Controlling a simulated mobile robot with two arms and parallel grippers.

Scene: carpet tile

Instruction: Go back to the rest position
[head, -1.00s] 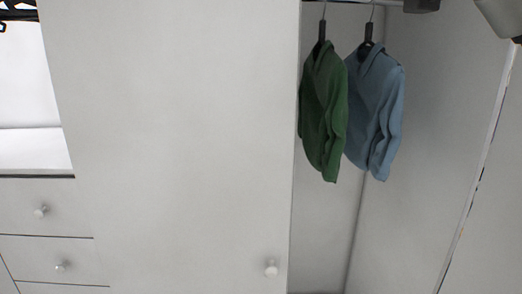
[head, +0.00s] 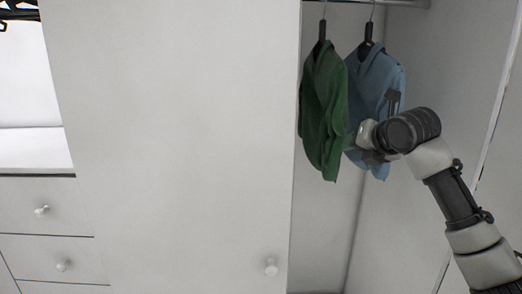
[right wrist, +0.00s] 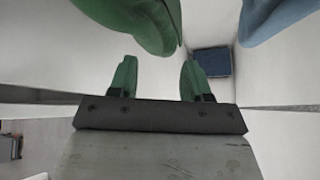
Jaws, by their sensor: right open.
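My right gripper (head: 380,130) is in front of the blue jacket (head: 362,80) in the head view and hides part of it. In the right wrist view, the fingers of my right gripper (right wrist: 158,72) stand apart with nothing between them. A green jacket (head: 324,110) hangs just left of the blue one. The lower part of the green jacket (right wrist: 135,18) and a bit of the blue jacket (right wrist: 275,15) show at the top of the right wrist view. My left gripper is not in view.
Both jackets hang from a rail (head: 395,3) in an open wardrobe section. A closed white door panel (head: 175,140) and drawers (head: 42,210) with round knobs are to the left. A side wall (head: 455,70) is close on the right. A dark blue box (right wrist: 212,62) shows in the wrist view.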

